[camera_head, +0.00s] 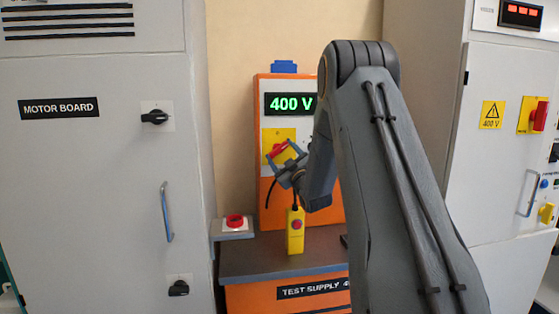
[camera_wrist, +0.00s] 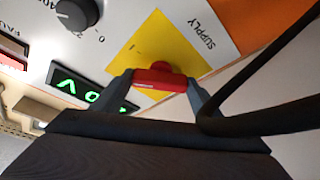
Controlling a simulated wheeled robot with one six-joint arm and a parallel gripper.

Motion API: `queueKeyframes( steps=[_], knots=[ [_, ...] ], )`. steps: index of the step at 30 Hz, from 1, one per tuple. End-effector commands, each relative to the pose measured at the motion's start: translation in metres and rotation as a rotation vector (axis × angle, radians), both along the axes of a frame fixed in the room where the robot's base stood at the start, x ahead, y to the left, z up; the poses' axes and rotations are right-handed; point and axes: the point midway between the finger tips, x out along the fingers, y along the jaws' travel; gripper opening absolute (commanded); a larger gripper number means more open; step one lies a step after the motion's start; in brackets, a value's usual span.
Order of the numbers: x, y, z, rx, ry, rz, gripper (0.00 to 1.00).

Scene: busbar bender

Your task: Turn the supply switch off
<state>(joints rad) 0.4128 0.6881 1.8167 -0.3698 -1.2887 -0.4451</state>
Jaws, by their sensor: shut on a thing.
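The supply switch is a red handle (camera_head: 278,149) on a yellow plate (camera_head: 271,136), on the front of the orange test supply cabinet. In the wrist view the red handle (camera_wrist: 160,77) lies between my two fingers, over the yellow plate (camera_wrist: 172,44) beside the printed word SUPPLY. My gripper (camera_head: 285,155) is shut on the handle, with a finger at each end of it, as the wrist view also shows (camera_wrist: 158,88). The green display (camera_head: 290,104) above the switch reads 400 V. My arm hides the right part of the cabinet.
A yellow pendant (camera_head: 295,232) with a red button stands upright below my gripper. A red push button (camera_head: 235,221) sits left on a small box. The grey motor board cabinet (camera_head: 100,190) stands at left, another grey cabinet (camera_head: 482,150) at right. A black knob (camera_wrist: 76,13) shows in the wrist view.

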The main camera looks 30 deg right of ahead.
Motion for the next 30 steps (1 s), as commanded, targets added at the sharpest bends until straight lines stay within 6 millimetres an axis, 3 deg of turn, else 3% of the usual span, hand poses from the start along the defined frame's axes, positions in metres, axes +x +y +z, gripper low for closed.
queueKeyframes(
  steps=[18, 30],
  knots=[
    [-0.0005, -0.0028, 0.0026, -0.56, 0.161, -0.001, 0.44],
    [-0.0005, -0.0025, 0.005, -0.823, 0.236, 0.001, 0.44]
  ],
)
